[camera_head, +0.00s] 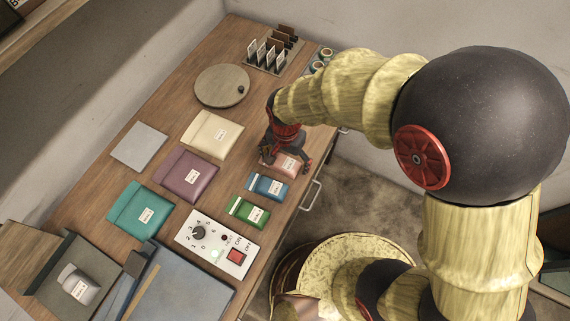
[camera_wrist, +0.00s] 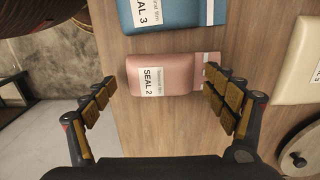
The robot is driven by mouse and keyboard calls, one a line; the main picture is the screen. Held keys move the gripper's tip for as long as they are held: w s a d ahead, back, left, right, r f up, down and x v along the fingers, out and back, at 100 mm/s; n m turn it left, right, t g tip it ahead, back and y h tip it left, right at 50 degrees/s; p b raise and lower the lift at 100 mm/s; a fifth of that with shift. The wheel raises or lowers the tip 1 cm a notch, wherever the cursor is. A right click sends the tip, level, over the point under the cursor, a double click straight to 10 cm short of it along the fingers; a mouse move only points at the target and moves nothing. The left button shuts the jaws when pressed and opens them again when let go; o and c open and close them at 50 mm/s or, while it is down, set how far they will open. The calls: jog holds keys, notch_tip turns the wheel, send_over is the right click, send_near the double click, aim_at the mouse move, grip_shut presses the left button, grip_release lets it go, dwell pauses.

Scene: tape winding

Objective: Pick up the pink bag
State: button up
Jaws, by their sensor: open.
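The pink bag (camera_wrist: 180,76) lies flat on the wooden table, with a white label reading SEAL 2. In the head view the pink bag (camera_head: 288,164) is partly hidden under my gripper (camera_head: 287,160). In the wrist view my gripper (camera_wrist: 160,100) is open, with one finger to the left of the bag and the other near its right end. The fingers look empty. I cannot tell whether either finger touches the bag.
A blue bag (camera_head: 267,187) lies close beside the pink one, then a green bag (camera_head: 249,211). Larger cream (camera_head: 211,134), purple (camera_head: 187,176) and teal (camera_head: 140,209) bags lie to the left. A round wooden disc (camera_head: 222,86) and a control box (camera_head: 216,243) are also on the table (camera_head: 165,110).

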jog(key=shift+f, duration=0.4)
jog(key=shift+c, duration=1.1)
jog(key=c, duration=1.1)
jog(key=shift+o, duration=0.2)
jog(key=shift+r, duration=0.15)
